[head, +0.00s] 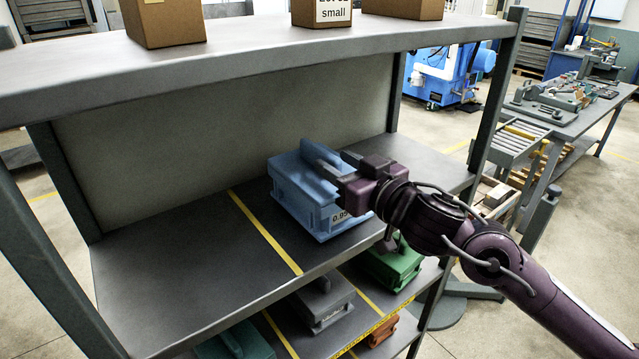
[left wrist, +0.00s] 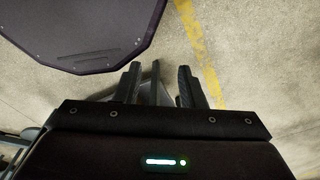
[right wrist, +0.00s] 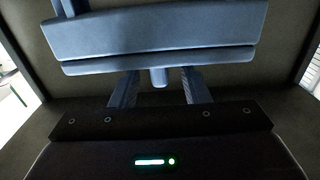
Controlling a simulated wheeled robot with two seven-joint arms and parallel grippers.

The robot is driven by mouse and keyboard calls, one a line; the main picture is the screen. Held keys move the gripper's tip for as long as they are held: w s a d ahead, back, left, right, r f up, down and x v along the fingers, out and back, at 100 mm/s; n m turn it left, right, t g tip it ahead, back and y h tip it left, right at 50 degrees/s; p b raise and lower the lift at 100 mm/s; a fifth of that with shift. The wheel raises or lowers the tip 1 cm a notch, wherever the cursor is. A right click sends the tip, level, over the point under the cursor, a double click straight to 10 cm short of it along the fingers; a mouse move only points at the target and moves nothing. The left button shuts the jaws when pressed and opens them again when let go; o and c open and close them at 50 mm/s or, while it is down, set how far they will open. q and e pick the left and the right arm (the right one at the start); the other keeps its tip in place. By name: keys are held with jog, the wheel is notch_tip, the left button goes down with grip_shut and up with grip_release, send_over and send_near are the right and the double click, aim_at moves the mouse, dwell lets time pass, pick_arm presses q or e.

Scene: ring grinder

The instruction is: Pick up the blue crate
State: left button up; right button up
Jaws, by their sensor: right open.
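The blue crate (head: 302,199) sits on the upper bay of the grey shelf, right of a yellow line, with a white label on its front. My right gripper (head: 338,166) is over the crate's top, at its raised handle part. In the right wrist view the crate (right wrist: 155,38) fills the top, and a small blue tab shows between the two spread fingers (right wrist: 158,92). The fingers are open; contact with the crate cannot be told. My left gripper (left wrist: 157,84) shows only in the left wrist view, its fingers apart above the floor.
The grey shelf (head: 190,285) has free room left of the crate. A lower level holds a green crate (head: 392,264), a grey crate (head: 322,300), a teal crate (head: 235,343) and an orange crate (head: 381,331). Cardboard boxes (head: 162,22) stand on the top board above.

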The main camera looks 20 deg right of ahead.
aim_at(328, 153)
jog(key=p+x, duration=0.1)
jog(key=x, duration=0.2)
jog(key=shift+w+r, duration=0.1)
jog(key=shift+w, duration=0.05)
jog(key=shift+w+a, duration=0.1)
jog(key=shift+w, duration=0.05)
jog(key=c, duration=0.4)
grip_shut()
pick_arm(q)
jog(key=shift+w+a+r, duration=0.1)
jog(key=shift+w+r, duration=0.15)
jog(key=shift+r, duration=0.2)
jog(key=shift+w+r, duration=0.2)
jog(key=shift+r, duration=0.25)
jog(key=shift+w, duration=0.1)
pick_arm(e)
jog(key=shift+r, duration=0.1)
